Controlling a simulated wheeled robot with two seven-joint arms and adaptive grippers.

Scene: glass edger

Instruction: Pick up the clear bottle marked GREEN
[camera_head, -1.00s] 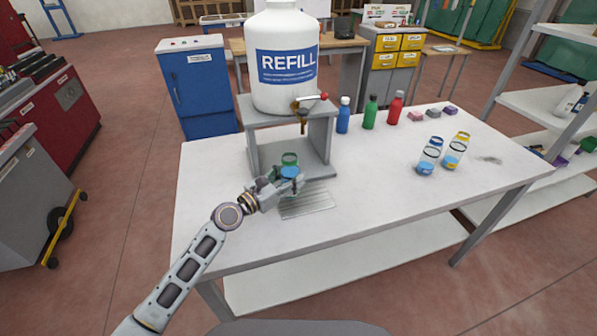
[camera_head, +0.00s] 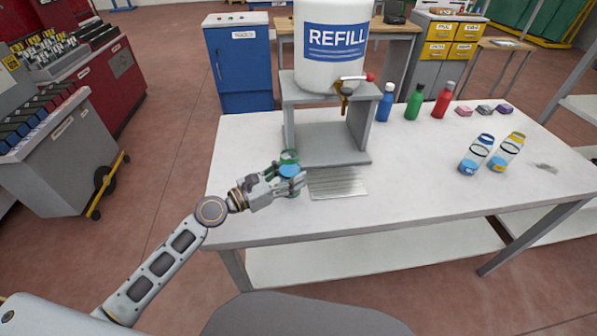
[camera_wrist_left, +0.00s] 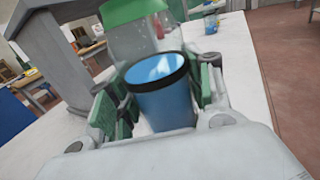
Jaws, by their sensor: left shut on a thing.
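The clear bottle with a green band (camera_head: 289,156) is held in my left gripper (camera_head: 298,183), at the front left of the grey stand. Its blue end (camera_head: 290,171) shows between the fingers. In the left wrist view the green band (camera_wrist_left: 133,12) is at the far end and the blue end (camera_wrist_left: 160,95) with a dark rim is nearest. My left gripper (camera_wrist_left: 160,105) is shut around the bottle in that view, with a green-padded finger on each side. I cannot read a label on the bottle. My right gripper is not in view.
A REFILL tank (camera_head: 333,45) with a tap stands on the grey stand (camera_head: 325,155), a ridged tray (camera_head: 337,182) before it. Blue (camera_head: 385,103), green (camera_head: 414,103) and red (camera_head: 442,101) bottles stand behind. The table's front middle is clear.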

